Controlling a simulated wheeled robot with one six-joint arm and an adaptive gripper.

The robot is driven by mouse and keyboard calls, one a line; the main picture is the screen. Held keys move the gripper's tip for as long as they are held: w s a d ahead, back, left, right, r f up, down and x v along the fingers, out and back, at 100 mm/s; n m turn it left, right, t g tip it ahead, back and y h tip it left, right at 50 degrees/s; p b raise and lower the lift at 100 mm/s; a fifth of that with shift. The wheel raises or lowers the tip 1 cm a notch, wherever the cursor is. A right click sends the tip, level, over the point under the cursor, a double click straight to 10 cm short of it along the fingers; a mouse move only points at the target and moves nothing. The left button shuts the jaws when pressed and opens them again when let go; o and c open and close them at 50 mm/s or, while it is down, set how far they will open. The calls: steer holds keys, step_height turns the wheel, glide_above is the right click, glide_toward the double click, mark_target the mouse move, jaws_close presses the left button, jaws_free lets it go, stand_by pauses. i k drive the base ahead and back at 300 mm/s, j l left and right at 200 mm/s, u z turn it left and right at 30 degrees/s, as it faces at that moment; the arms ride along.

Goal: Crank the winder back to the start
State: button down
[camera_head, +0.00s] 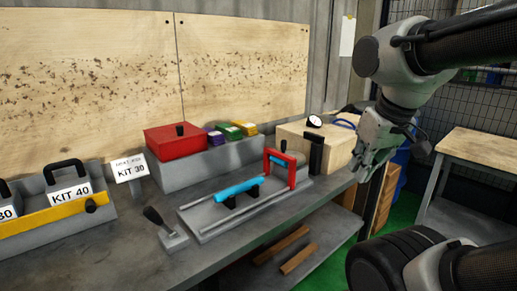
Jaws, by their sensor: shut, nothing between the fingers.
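A long grey tray-like fixture (208,232) lies on the bench, with a blue cylinder (240,188) on black supports and a red upright frame (292,172) with a blue bar at its right end. This may be the winder; I cannot make out a crank on it for sure. A lever with a black grip (153,215) on a small grey base stands in front, left of the fixture. My gripper (362,176) hangs at the right, beyond the bench's right end, shut and empty, apart from the fixture.
A red box (177,141) sits on a grey block behind the fixture. A wooden block (298,135) with a dial gauge (314,121) stands at the bench's right end. Kit bins (48,222) stand left. A wooden table (478,147) is at far right.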

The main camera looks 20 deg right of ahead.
mark_target(301, 157)
steer(key=j+z, duration=0.2)
steer(key=z, duration=0.2)
steer(key=j+z, duration=0.2)
steer(key=z, duration=0.15)
steer(key=k+j+z, duration=0.15)
steer(key=j, duration=0.35)
steer(key=k+j+z, duration=0.1)
steer(key=k+j, duration=0.2)
steer(key=j, duration=0.15)
steer(key=k+j+z, duration=0.15)
steer(key=j, duration=0.3)
steer(key=k+j+z, duration=0.1)
steer(key=k+j, duration=0.25)
steer(key=i+l, duration=1.4)
steer(key=i+l+u, duration=0.65)
steer(key=l+u, duration=0.25)
steer(key=j+u, duration=0.1)
steer(key=u, duration=0.25)
